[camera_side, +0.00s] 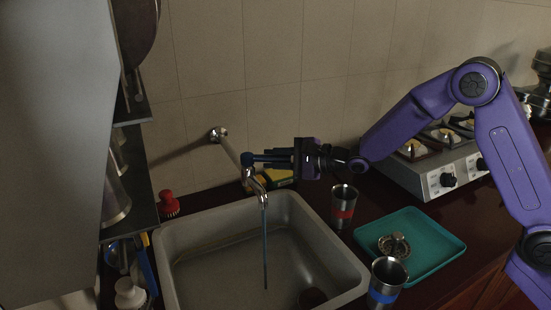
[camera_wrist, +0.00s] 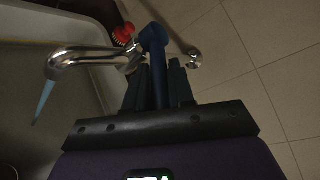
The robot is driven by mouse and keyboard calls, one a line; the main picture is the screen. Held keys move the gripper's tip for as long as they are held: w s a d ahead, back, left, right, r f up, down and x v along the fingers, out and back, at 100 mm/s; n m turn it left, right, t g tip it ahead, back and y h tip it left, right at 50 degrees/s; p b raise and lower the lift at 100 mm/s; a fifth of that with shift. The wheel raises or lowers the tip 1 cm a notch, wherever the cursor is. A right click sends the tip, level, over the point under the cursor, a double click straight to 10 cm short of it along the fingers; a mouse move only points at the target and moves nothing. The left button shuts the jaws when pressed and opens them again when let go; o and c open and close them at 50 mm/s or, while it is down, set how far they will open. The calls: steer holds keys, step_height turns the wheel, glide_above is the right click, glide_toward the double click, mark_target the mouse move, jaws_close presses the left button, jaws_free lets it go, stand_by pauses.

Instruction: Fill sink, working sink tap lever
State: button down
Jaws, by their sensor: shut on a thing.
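The chrome tap (camera_side: 258,188) comes out of the wall and hangs over the grey sink (camera_side: 173,273). Its blue lever (camera_side: 248,158) points toward my gripper (camera_side: 268,158). In the wrist view the lever (camera_wrist: 154,42) runs between the dark fingers of my gripper (camera_wrist: 157,85), which is shut on it. A thin blue water stream (camera_side: 265,240) falls from the spout into the sink; it also shows in the wrist view (camera_wrist: 45,98). The water level in the sink is hard to tell.
A red-banded steel cup (camera_side: 343,207), a blue-banded cup (camera_side: 386,282) and a teal tray (camera_side: 437,247) stand right of the sink. A yellow-green sponge (camera_side: 279,178) lies behind the tap. A red brush (camera_side: 168,205) and a shelf (camera_side: 140,185) are at left.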

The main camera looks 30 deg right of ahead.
steer(key=shift+d, duration=0.15)
steer(key=c, duration=1.1)
jaws_free()
steer(key=shift+o, duration=0.2)
steer(key=shift+s, duration=0.1)
steer(key=v, duration=1.7)
steer(key=shift+s, duration=0.1)
